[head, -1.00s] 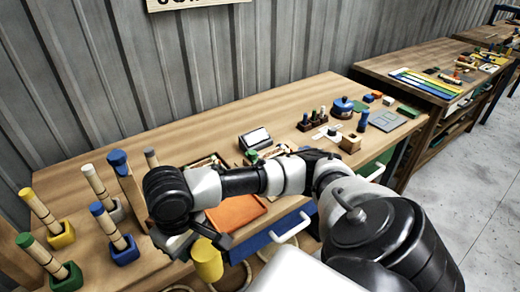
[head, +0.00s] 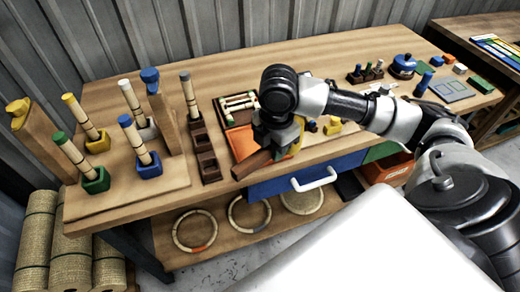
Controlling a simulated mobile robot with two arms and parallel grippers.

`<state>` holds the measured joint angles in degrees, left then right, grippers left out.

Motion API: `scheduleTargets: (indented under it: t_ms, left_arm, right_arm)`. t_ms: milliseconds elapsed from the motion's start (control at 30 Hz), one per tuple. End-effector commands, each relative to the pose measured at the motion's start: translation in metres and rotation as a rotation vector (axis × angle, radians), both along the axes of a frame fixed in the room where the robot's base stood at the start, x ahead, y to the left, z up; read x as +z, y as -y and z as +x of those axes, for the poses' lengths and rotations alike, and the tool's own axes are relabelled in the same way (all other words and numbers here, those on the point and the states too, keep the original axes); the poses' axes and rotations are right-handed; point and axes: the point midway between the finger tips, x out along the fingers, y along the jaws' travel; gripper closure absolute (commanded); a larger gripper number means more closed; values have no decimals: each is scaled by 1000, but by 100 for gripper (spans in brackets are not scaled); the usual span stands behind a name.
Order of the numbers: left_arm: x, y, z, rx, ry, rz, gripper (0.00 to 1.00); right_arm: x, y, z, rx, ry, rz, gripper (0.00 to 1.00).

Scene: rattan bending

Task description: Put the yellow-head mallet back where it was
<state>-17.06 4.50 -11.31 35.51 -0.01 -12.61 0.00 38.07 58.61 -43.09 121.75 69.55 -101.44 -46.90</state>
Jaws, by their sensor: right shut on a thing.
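My right gripper (head: 272,146), at the end of the arm coming in from the right, is shut over the front part of the bench. A brown wooden bar (head: 252,165), which looks like the mallet's handle, sticks out from under it toward the lower left. A yellow piece (head: 297,147), apparently the mallet's head, shows just right of the fingers, partly hidden by the gripper. I cannot tell whether the mallet touches the bench. My left gripper is not in view.
A wooden board (head: 125,185) at left carries sticks in coloured blocks, between posts with yellow (head: 18,107) and blue (head: 150,75) tops. Dark brown sockets (head: 207,166) and an orange tray (head: 240,141) lie near the gripper. A blue drawer (head: 270,187) is below. The back of the bench is clear.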

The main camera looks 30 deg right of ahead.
Motion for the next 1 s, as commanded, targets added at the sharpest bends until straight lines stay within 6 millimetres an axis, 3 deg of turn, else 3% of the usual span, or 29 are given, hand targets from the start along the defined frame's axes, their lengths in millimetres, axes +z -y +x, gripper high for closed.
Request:
scheduleTargets:
  t_ms: [167,600,867,1000]
  left_arm:
    - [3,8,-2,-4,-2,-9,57]
    - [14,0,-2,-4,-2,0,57]
    - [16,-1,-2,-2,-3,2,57]
    - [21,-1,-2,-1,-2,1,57]
  right_arm:
    - [-10,-1,19,31,1,3,100]
    - [-59,-6,102,28,1,1,100]
    - [-72,-7,117,30,2,0,100]
    - [-91,-7,116,30,-1,-2,100]
